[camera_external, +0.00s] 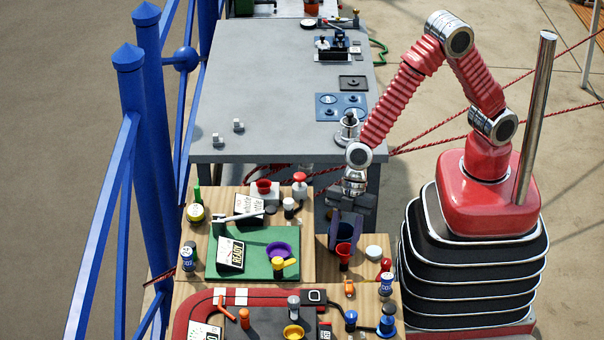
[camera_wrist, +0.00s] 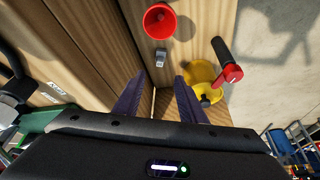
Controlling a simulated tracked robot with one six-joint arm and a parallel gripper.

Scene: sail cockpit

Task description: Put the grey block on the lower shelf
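My gripper (camera_wrist: 157,88) points down with its two dark purple fingers apart and nothing between them. In the external view my gripper (camera_external: 346,240) hangs over the right edge of the wooden worktop. A small grey block-like piece (camera_wrist: 160,58) lies on the wood just beyond the fingertips in the wrist view; I take it for the grey block. It is not clear in the external view, perhaps hidden behind the gripper and a red cup. A lower wooden surface (camera_wrist: 196,110) shows beside and below the right finger; I cannot tell whether it is the lower shelf.
The red cup (camera_external: 344,252) stands close to my gripper and also shows in the wrist view (camera_wrist: 159,20). A yellow round thing (camera_wrist: 200,75) and a red-black handle (camera_wrist: 228,68) lie right of the fingers. A green mat (camera_external: 225,255) holds several items. The grey table (camera_external: 260,90) is mostly clear.

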